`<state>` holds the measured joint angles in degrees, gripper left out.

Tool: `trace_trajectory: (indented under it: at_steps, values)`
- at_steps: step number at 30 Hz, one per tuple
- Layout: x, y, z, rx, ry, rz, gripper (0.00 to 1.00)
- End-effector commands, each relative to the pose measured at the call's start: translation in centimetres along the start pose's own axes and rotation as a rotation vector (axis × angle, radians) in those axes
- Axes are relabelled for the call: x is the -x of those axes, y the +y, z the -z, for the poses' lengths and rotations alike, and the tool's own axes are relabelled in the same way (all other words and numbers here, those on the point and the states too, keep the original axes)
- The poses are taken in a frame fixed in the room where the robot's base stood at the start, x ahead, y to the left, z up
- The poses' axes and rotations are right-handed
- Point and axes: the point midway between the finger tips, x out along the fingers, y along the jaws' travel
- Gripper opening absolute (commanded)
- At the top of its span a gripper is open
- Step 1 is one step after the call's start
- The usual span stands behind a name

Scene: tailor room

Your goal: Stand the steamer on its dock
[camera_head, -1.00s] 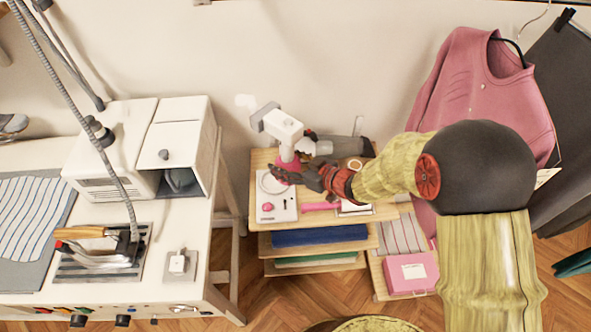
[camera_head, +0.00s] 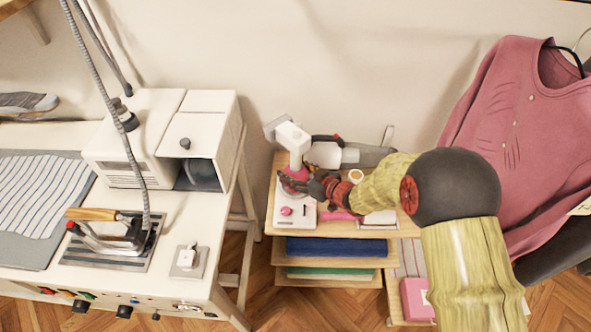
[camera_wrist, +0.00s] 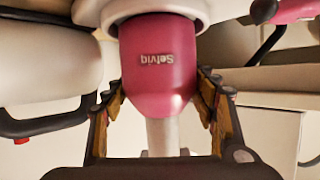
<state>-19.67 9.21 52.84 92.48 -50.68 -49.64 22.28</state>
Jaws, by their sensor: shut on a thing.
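The steamer (camera_head: 293,138) is upright, with a white head and stem and a pink body. My gripper (camera_head: 290,186) is shut on the pink body, which shows between the fingers in the wrist view (camera_wrist: 158,75). The dock (camera_head: 300,220) is a flat white base with a pink knob, on the small wooden shelf stand. The steamer's lower end is over the dock's back part. My fingers hide where they meet, so I cannot tell whether they touch.
A white and grey appliance (camera_head: 345,155) with a dark handle lies just behind my gripper. The shelf stand (camera_head: 334,232) holds folded cloth below. A white table (camera_head: 110,268) with an iron (camera_head: 115,235) stands left. A pink garment (camera_head: 515,130) hangs right.

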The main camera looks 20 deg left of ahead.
Motion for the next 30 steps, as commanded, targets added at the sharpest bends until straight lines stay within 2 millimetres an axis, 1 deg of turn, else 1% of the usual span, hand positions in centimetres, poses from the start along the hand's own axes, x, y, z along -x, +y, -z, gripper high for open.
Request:
trace_trajectory:
  at_steps: [2,9,13,14,23,30]
  values:
    - [-0.31,0.18,-0.10,0.004,0.010,-0.002,0.00]
    - [-0.24,0.17,0.05,0.004,0.010,-0.001,0.00]
    - [-0.33,0.17,-0.21,0.004,0.009,-0.001,0.00]
    - [-0.33,0.07,-0.63,0.001,0.003,-0.001,0.58]
    - [-0.31,0.06,-0.59,0.002,0.003,0.000,0.75]
    - [-0.31,0.07,-0.60,0.002,0.003,-0.001,0.76]
